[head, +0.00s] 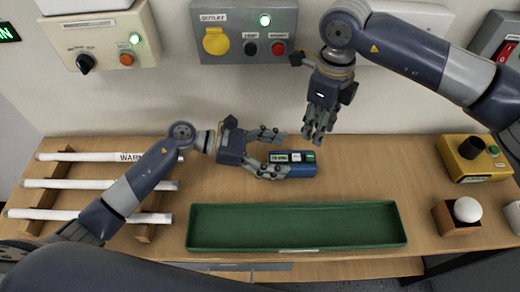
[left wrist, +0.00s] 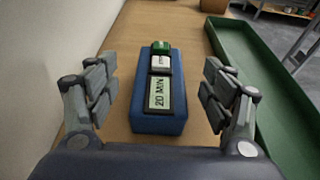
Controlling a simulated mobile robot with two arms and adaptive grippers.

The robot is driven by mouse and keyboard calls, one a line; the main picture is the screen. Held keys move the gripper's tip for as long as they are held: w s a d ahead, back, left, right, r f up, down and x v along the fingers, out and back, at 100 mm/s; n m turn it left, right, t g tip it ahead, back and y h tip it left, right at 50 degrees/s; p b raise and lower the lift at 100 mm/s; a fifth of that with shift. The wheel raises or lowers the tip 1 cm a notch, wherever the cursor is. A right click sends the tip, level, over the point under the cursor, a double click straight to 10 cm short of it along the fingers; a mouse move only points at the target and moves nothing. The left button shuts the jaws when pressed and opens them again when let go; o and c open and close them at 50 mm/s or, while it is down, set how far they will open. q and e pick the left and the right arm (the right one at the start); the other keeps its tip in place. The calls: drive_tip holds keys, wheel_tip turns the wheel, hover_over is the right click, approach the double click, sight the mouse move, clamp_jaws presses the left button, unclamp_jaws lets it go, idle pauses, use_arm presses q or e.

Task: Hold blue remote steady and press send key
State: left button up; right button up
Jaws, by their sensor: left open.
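The blue remote (head: 302,170) lies on the wooden bench, near the wall. On its top are a display, a white key and a green key (head: 310,157). In the left wrist view the remote (left wrist: 158,121) points away from me, and its display reads "20 MIN". The green key (left wrist: 161,46) is at its far end. My left gripper (head: 277,152) is open, with its fingers either side of the remote's near end and a gap on both sides. My right gripper (head: 319,138) points down above and behind the remote's right part, fingers together, apparently empty.
A long green tray (head: 296,246) lies in front of the remote. White tubes (head: 95,184) rest on a wooden rack at left. A yellow device (head: 473,160) and a white ball on a wooden block (head: 457,216) stand at right. Control boxes (head: 245,32) hang on the wall.

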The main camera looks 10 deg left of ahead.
sight(292, 157)
use_arm(q)
drive_tip(key=shift+x, duration=2.15)
drive_tip(key=c, duration=1.2)
drive_tip(key=shift+c, duration=0.2)
use_arm(e)
clamp_jaws()
